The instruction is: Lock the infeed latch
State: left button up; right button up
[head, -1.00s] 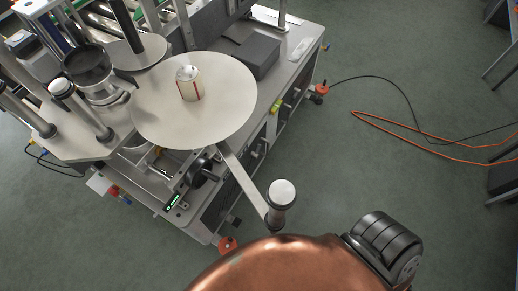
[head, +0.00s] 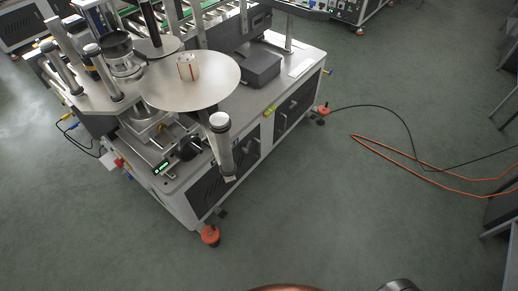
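The labelling machine (head: 190,212) stands left of centre in the head view, with a round pale disc (head: 195,85) on top that carries a small white roll with red marks (head: 188,68). I cannot make out for sure which part is the infeed latch. A small yellow-green part (head: 269,111) sits at the edge of the machine's top, and a black knob (head: 189,147) sits at its front left. Neither of my grippers is in view.
An orange-footed corner (head: 210,235) of the machine stands nearest me. A black cable (head: 405,119) and an orange cable (head: 400,160) lie on the floor at the right. The grey-green floor between is clear. More machines stand at the back.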

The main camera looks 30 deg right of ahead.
aim_at(245, 150)
jog(key=z, duration=1.75)
jog(key=i, duration=1.75)
jog(key=u, duration=2.5)
